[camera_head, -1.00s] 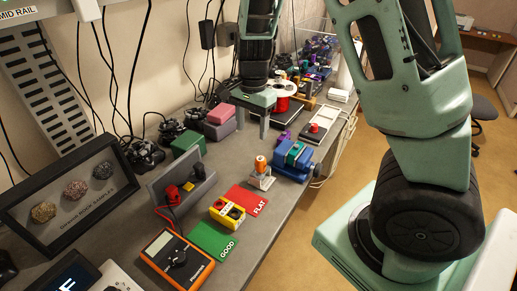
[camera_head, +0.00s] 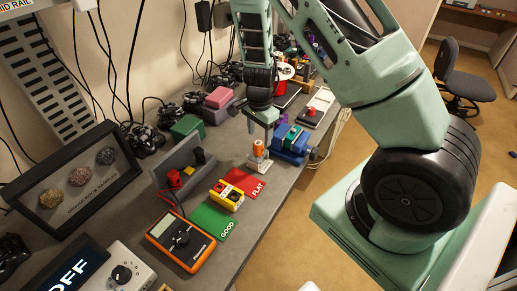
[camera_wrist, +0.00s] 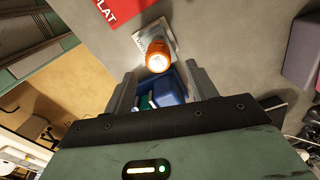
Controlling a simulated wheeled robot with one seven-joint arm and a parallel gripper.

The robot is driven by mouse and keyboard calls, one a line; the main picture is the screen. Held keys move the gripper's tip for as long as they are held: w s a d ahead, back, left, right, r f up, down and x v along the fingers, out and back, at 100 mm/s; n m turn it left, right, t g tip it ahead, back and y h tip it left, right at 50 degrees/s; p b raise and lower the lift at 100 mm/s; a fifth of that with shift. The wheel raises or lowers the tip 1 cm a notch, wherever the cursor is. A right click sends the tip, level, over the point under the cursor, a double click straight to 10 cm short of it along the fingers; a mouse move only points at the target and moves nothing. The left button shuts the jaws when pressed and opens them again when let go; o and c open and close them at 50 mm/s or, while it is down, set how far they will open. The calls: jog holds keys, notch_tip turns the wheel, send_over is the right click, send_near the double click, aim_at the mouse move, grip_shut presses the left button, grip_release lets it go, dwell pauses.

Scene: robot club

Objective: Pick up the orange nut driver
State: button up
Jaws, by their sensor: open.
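The orange nut driver (camera_head: 258,148) stands upright in a small white holder (camera_head: 257,164) on the grey bench. In the wrist view the orange nut driver (camera_wrist: 158,56) is seen nearly end-on, its top bright, with the white labelled holder (camera_wrist: 163,33) behind it. My gripper (camera_head: 260,132) points down just above and around the driver's top in the head view. In the wrist view my gripper (camera_wrist: 161,76) has its two fingers spread wide, with nothing held. The driver appears slightly beyond the fingertips there. Its lower shaft is hidden in the holder.
A blue vise (camera_head: 292,142) stands close to the holder's right. The red FLAT card (camera_head: 245,183), green GOOD card (camera_head: 212,220) and yellow block (camera_head: 227,195) lie in front. An orange multimeter (camera_head: 180,242) is nearer. The bench edge is to the right.

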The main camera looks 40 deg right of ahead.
aim_at(258, 143)
jog(key=f, duration=0.1)
jog(key=f+p, duration=0.1)
jog(key=f, duration=0.3)
jog(key=shift+s+a+p, duration=0.1)
jog(key=shift+a+p, duration=0.2)
jog(key=shift+a, duration=0.05)
jog(key=c, duration=1.1)
